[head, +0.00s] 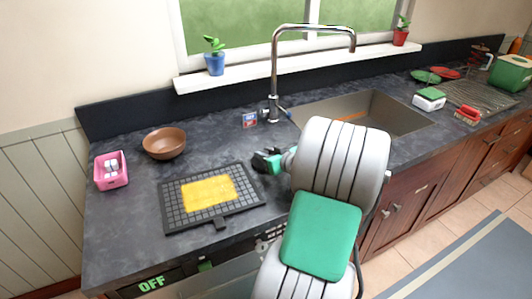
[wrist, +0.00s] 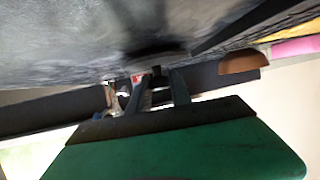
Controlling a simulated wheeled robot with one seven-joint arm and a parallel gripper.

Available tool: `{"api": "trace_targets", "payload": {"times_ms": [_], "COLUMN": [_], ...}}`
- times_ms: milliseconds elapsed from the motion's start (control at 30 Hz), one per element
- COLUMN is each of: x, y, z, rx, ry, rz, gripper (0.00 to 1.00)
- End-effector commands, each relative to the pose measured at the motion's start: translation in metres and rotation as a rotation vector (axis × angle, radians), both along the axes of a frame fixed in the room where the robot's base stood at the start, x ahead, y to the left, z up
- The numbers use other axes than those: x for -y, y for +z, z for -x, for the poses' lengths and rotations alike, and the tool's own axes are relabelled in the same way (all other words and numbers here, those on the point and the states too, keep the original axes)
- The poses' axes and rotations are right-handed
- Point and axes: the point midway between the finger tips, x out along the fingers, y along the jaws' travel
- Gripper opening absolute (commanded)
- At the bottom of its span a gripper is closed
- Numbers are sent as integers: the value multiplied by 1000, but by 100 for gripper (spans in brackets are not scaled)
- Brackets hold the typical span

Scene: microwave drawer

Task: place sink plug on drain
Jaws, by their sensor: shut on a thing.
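My gripper (head: 262,163) is low over the dark counter, left of the sink and just right of the black grid mat. In the wrist view my gripper's two fingers (wrist: 157,82) stand a little apart, close to the counter surface. A dark, flat thing, which looks like the sink plug (wrist: 155,52), is at the fingertips. Its outline is hard to make out, and I cannot tell whether it touches the counter. The steel sink (head: 385,108) is to the right, partly behind my arm. I cannot make out the drain.
The black mat (head: 238,212) with a yellow patch lies left of my gripper. A brown bowl (head: 164,143) and pink tray (head: 111,171) are farther left. A dish rack (head: 480,97) is right of the sink.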

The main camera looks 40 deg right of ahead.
Motion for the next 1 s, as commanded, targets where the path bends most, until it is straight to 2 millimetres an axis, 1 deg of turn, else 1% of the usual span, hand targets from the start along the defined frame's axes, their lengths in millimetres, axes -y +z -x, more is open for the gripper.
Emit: {"api": "trace_targets", "payload": {"times_ms": [67, 267, 400, 433, 600, 667, 700, 900, 1000], "x": [0, 1, 1, 1, 1, 1, 1, 0, 1], "y": [-4, -5, -9, -7, -7, -7, -7, -6, -1], "z": [0, 0, 0, 0, 0, 0, 0, 0, 1], "rx": [1, 3, 3, 2, 2, 2, 2, 2, 3], "ry": [-1, 0, 0, 0, 0, 0, 0, 1, 0], "rz": [1, 3, 3, 2, 2, 2, 2, 2, 3], "gripper": [0, 0, 0, 28, 41, 46, 47, 47, 47]}}
